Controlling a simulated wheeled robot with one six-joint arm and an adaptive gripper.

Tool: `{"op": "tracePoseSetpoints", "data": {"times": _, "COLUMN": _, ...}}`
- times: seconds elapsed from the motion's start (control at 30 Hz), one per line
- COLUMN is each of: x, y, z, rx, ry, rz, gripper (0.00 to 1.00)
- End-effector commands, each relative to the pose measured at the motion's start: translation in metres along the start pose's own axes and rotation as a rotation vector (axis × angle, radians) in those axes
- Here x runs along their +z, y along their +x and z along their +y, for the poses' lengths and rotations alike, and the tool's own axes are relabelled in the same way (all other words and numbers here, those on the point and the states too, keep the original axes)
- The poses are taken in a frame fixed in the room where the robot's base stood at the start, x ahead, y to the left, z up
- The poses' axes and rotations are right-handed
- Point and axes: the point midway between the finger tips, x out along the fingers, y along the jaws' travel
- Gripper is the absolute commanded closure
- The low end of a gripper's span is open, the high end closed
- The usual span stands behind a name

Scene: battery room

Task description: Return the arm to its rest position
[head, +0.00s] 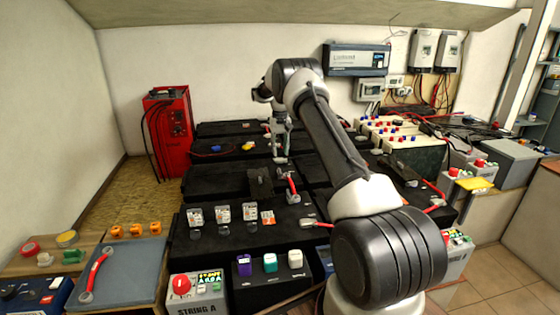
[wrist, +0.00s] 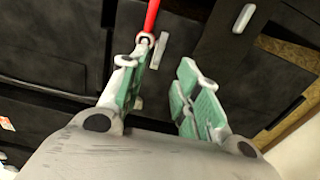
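My gripper (head: 280,152) hangs at the end of my arm above the black battery bank (head: 222,182), near the middle of the head view. In the wrist view my gripper (wrist: 160,95) has its two green-padded fingers spread apart with nothing between them. A red cable with a metal lug (wrist: 148,25) lies beyond the left finger in the wrist view. In the head view a red link cable (head: 292,187) lies on the batteries just in front of my gripper. Whether the gripper touches anything below is hard to tell.
A red charger cabinet (head: 168,132) stands at the back left. Small packets (head: 222,213) lie on the front batteries. A grey mat with a red-handled wrench (head: 97,273) is at the front left. Cream batteries (head: 405,145) with red and blue caps stand at the right. Inverters (head: 357,60) hang on the back wall.

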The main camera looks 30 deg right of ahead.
Motion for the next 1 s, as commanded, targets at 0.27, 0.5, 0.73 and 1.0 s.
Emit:
{"op": "tracePoseSetpoints", "data": {"times": 0.27, "x": 0.000, "y": -0.020, "z": 0.000, "rx": 0.000, "ry": 0.000, "rz": -0.001, "gripper": 0.68}}
{"op": "tracePoseSetpoints", "data": {"times": 0.5, "x": 0.000, "y": -0.020, "z": 0.000, "rx": 0.000, "ry": 0.000, "rz": -0.001, "gripper": 0.68}}
{"op": "tracePoseSetpoints", "data": {"times": 0.73, "x": -0.002, "y": -0.020, "z": 0.000, "rx": 0.000, "ry": -0.006, "rz": 0.006, "gripper": 0.68}}
{"op": "tracePoseSetpoints", "data": {"times": 1.0, "x": 0.052, "y": 0.023, "z": 0.004, "rx": 0.007, "ry": -0.031, "rz": -0.102, "gripper": 0.68}}
